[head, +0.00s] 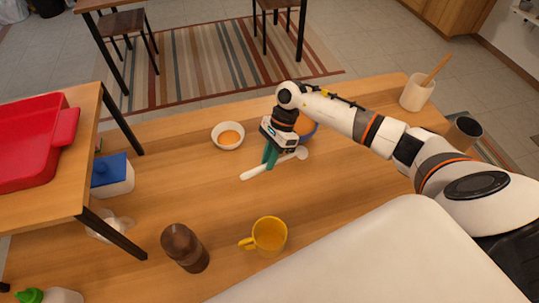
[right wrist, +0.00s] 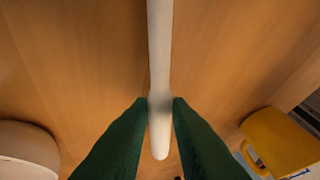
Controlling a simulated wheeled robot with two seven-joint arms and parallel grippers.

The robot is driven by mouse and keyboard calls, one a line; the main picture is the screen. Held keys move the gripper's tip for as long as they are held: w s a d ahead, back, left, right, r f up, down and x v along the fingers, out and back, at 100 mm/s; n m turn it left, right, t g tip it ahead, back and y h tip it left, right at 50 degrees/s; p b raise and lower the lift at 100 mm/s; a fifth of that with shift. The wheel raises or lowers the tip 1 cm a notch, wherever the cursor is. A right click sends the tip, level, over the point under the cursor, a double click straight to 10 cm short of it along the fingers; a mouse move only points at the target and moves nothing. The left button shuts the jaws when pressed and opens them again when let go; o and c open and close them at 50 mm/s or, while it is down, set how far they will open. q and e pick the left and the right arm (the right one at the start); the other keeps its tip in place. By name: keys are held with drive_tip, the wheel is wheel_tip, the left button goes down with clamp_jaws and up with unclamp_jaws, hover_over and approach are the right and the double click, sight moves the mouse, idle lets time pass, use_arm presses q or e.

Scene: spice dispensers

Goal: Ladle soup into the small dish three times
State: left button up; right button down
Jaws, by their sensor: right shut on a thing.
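A small white dish (head: 228,141) with orange soup in it stands on the table left of my right gripper. A blue-rimmed bowl (head: 311,131) is mostly hidden behind my right gripper. A white ladle (head: 262,170) lies low over the table, its bowl end to the right. My right gripper (head: 270,160) has its green fingers shut on the ladle's handle. In the right wrist view the fingertips (right wrist: 160,103) sit on either side of the pale handle (right wrist: 160,50). I cannot tell whether the ladle touches the table. My left gripper is not in view.
A yellow mug (head: 269,235) and a brown shaker (head: 184,248) stand toward the front. A blue-lidded container (head: 112,176) is at the left, beside a raised stand with a red tray (head: 35,145). A cream utensil holder (head: 416,93) and a dark cup (head: 462,134) stand at right.

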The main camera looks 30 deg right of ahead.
drive_tip(key=c, duration=1.3)
unclamp_jaws()
drive_tip(key=shift+o, duration=0.2)
